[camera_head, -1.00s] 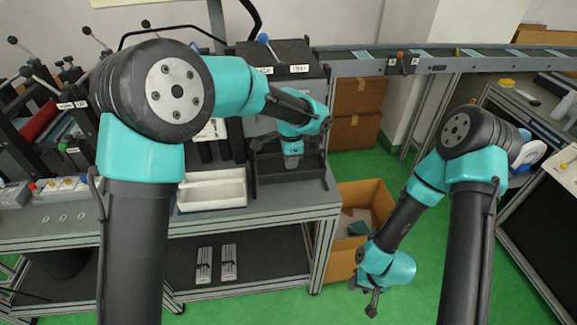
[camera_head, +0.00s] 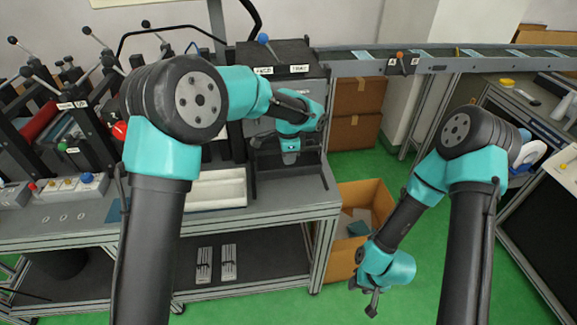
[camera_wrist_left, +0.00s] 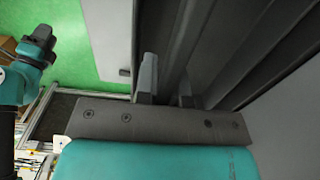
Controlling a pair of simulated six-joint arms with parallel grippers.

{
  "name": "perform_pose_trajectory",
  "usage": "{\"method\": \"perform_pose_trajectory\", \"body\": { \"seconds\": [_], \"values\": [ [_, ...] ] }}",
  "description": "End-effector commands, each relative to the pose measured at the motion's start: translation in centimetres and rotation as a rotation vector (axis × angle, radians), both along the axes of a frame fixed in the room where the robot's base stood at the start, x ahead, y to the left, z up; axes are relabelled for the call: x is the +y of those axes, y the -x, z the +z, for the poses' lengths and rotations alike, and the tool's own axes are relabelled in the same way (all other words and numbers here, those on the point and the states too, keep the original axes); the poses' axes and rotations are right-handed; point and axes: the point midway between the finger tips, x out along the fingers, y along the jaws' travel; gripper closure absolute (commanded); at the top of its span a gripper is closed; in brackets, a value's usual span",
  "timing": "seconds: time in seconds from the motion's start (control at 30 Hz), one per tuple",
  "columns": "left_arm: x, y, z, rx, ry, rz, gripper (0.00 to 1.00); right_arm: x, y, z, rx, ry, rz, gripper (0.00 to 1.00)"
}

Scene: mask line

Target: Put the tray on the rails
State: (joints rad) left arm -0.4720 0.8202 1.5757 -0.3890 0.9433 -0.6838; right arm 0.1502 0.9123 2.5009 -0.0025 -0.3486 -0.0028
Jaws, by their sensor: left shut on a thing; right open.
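My left gripper (camera_head: 291,157) points down at a dark frame on the bench, below the labelled grey machine. In the left wrist view its two fingers (camera_wrist_left: 166,90) are shut on the wall of a dark grey tray (camera_wrist_left: 240,60), which fills the right of that view. In the head view the dark tray (camera_head: 312,158) is partly hidden by my left wrist. I cannot clearly tell the tray from the dark rails around it. My right gripper (camera_head: 371,303) hangs open and empty, low over the green floor, right of the bench.
A white shallow bin (camera_head: 220,192) stands on the bench, left of the dark frame. Lever presses (camera_head: 60,120) crowd the left side. A conveyor (camera_head: 440,62) runs along the back right. An open cardboard box (camera_head: 365,205) stands right of the bench.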

Motion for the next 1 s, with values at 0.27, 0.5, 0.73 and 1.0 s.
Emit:
{"method": "perform_pose_trajectory", "body": {
  "seconds": [0.27,0.5,0.73,1.0],
  "values": [
    [0.0,0.0,-3.9,0.002,-0.002,-0.001,1.00,0.0,0.0,0.0,0.000,0.000,0.000,0.57],
    [0.1,-0.4,-4.5,0.001,-0.001,-0.001,1.00,0.0,0.0,0.0,0.000,0.000,0.000,0.57],
    [0.1,-0.4,-4.8,0.001,-0.001,-0.001,1.00,0.0,0.0,0.0,0.000,0.000,0.000,0.57],
    [0.1,-0.4,-4.8,0.001,-0.001,0.000,0.68,0.0,0.0,0.0,0.000,0.000,0.000,0.57]
  ]
}}
